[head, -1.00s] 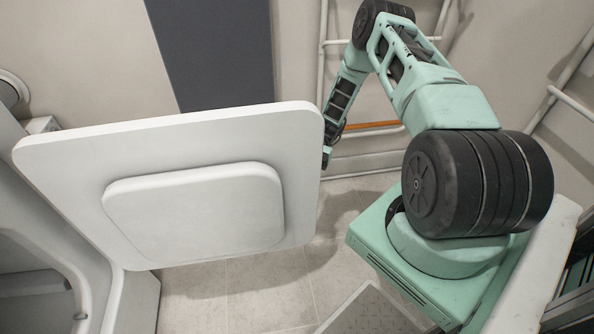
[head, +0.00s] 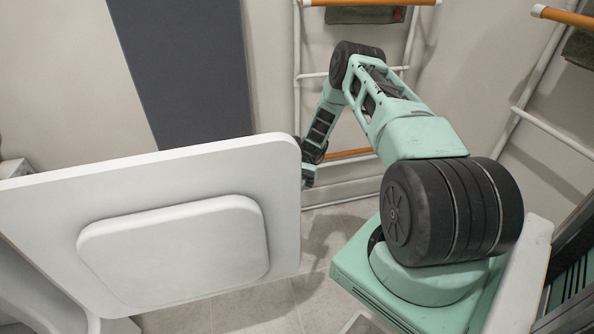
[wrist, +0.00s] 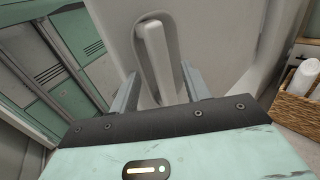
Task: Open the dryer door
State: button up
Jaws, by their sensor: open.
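The white dryer door (head: 285,220) stands swung wide open on the left in the head view, its inner face with a raised panel turned toward me. My arm reaches around the door's free edge, and my gripper is mostly hidden behind that edge there. In the wrist view my gripper (wrist: 158,78) is open, with one finger on each side of the pale upright door handle (wrist: 155,50). The handle sits in a recess in the door's outer face. I cannot tell whether either finger touches it.
Part of the white dryer body (head: 35,290) shows at the lower left. A white pipe rack (head: 297,100) with orange rails stands at the back wall. Tiled floor (head: 250,308) shows below the door. In the wrist view, a wicker basket (wrist: 297,108) holding rolled towels is at right, green lockers (wrist: 70,50) at left.

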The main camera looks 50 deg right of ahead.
jog(key=b+v, duration=0.2)
jog(key=v, duration=0.9)
jog(key=shift+w+d, duration=0.15)
jog(key=shift+w, duration=0.05)
